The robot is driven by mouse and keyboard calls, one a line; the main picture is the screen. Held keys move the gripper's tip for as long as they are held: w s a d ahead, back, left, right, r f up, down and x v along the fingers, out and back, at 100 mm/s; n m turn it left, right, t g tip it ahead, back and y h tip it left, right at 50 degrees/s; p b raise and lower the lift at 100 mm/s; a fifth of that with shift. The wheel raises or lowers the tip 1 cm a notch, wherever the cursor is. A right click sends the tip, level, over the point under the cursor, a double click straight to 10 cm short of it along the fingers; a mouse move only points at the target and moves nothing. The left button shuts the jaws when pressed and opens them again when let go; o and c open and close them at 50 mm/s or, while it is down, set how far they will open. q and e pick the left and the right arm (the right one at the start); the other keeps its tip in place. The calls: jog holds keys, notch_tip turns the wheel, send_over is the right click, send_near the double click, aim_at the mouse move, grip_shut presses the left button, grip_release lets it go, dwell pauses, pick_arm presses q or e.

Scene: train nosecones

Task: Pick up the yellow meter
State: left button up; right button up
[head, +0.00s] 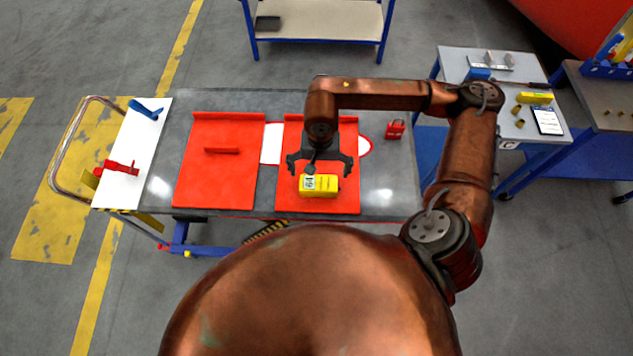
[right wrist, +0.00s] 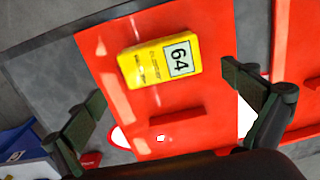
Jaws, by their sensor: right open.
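The yellow meter (head: 319,186) lies on the right-hand red tray (head: 340,206) on the grey table, near its front edge. In the right wrist view the yellow meter (right wrist: 160,63) shows a white label reading 64. My right gripper (head: 319,168) is open and empty, above the tray and just behind the meter in the head view. In the right wrist view its two fingers (right wrist: 165,108) are spread wide, with the meter beyond and between them. The gripper appears apart from the meter. My left gripper is not in view.
A second red tray (head: 215,180) with a raised red bar lies to the left. A red padlock-like item (head: 395,129) stands on the table at the right. A white board (head: 135,150) holds blue and red clamps at far left. A side table (head: 480,65) stands at the right.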

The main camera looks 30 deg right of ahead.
aim_at(320, 183)
jog(key=shift+d+f, duration=0.2)
jog(key=shift+f, duration=0.2)
jog(key=f+p, duration=0.1)
jog(key=f, duration=0.2)
jog(key=f+p, duration=0.1)
jog(key=f, duration=0.2)
jog(key=shift+s+a, duration=0.1)
jog(key=shift+s, duration=0.1)
jog(key=shift+f, duration=0.35)
